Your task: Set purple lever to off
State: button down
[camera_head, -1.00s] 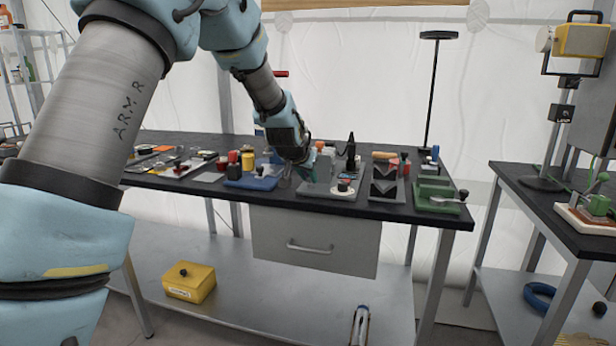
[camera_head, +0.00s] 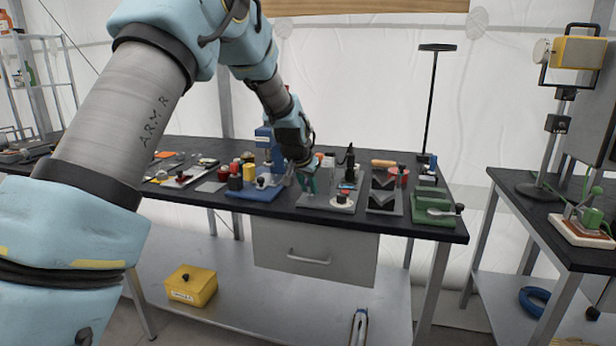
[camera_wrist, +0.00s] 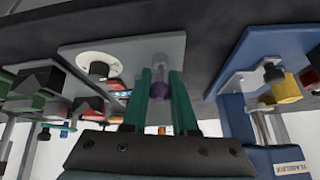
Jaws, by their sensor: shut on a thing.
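In the head view my gripper (camera_head: 308,186) reaches down to the grey plate at the middle of the black table. The purple knob is hidden or too small to make out there.
The black table (camera_head: 420,228) holds a blue device (camera_head: 255,190) left of my gripper. Black angled blocks (camera_head: 384,190) and a green device (camera_head: 432,208) are farther right.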

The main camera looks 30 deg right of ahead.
aim_at(309, 189)
jog(key=g+y+p, duration=0.1)
jog(key=p, duration=0.2)
jog(key=w+d+r+g+y+p, duration=0.1)
jog(key=p, duration=0.1)
jog(key=shift+p, duration=0.4)
jog(key=g+y+p, duration=0.1)
jog(key=g+p, duration=0.1)
jog(key=p, duration=0.1)
jog(key=shift+w+d+f+y, duration=0.15)
jog(key=shift+w+y, duration=0.05)
jog(key=shift+y, duration=0.2)
jog(key=shift+f, duration=0.1)
jog(key=c, duration=0.7)
grip_release()
notch_tip(309, 189, up, 11)
jog(key=b, duration=0.3)
jog(key=shift+s+a, duration=0.2)
jog(key=shift+a, duration=0.1)
jog(key=shift+f, duration=0.15)
